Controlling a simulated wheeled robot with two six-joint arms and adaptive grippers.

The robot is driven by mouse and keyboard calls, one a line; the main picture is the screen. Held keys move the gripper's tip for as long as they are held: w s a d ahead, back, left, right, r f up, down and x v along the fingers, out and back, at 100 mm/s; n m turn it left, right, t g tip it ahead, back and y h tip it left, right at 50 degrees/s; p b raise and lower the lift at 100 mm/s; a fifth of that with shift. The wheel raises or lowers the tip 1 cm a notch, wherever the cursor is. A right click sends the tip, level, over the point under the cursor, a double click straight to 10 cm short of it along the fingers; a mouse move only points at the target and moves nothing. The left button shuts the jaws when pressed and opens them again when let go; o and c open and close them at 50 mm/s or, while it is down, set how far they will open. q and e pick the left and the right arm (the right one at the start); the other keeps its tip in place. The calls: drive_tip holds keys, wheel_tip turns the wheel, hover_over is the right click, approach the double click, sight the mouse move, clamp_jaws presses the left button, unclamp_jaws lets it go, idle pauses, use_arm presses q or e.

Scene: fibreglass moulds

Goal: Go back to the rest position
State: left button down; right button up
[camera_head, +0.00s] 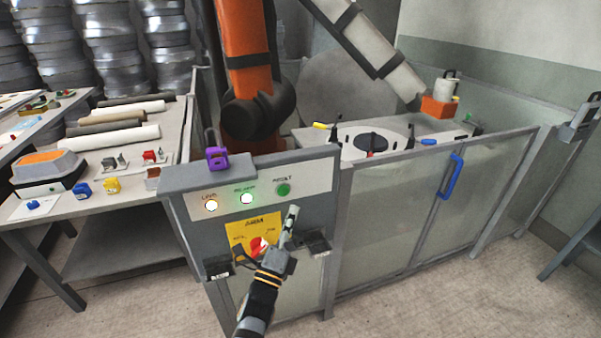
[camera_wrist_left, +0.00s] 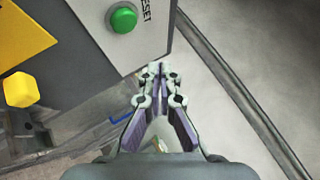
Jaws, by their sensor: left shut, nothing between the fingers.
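My left gripper (camera_head: 292,210) is shut and empty. It is raised in front of the grey control panel (camera_head: 320,177), below the green reset button (camera_head: 283,189). In the left wrist view the closed fingertips (camera_wrist_left: 157,70) point past the panel's edge, and the green button (camera_wrist_left: 123,18) shows up and to the left of them, apart from them. A red knob (camera_head: 258,243) sits on a yellow plate (camera_head: 240,228), partly beside my left wrist. My right gripper is in neither view.
A fenced cell with a blue door handle (camera_head: 451,177) stands right of the panel. Behind it are an orange robot arm (camera_head: 243,35) and a white table (camera_head: 305,137). A bench (camera_head: 130,198) with tools and rolls is at left. The floor (camera_head: 400,300) at front right is clear.

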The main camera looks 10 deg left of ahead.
use_arm(q)
drive_tip(key=s+a+f+n+g+y, duration=0.4)
drive_tip(key=a+f+n+g+y, duration=0.3)
drive_tip(key=a+f+n, duration=0.5)
drive_tip(key=s+d+f+n+g+h, duration=0.2)
drive_tip(key=s+f+n+g, duration=0.3)
drive_tip(key=s, duration=0.5)
drive_tip(key=s+d+f+n+g+h, duration=0.1)
drive_tip(key=s+f+n+g, duration=0.2)
drive_tip(key=s+n+g, duration=0.5)
drive_tip(key=s+a+f+m, duration=0.1)
drive_tip(key=s+f, duration=0.1)
drive_tip(key=f, duration=1.1)
drive_tip(key=s+a+f+m, duration=0.2)
drive_tip(key=f, duration=1.1)
drive_tip(key=s+f+g, duration=0.1)
drive_tip(key=s+f, duration=1.5)
drive_tip(key=s, duration=0.2)
drive_tip(key=shift+s+a+f+n+g, duration=0.25)
drive_tip(key=shift+a+n+g, duration=0.05)
drive_tip(key=shift+a, duration=0.1)
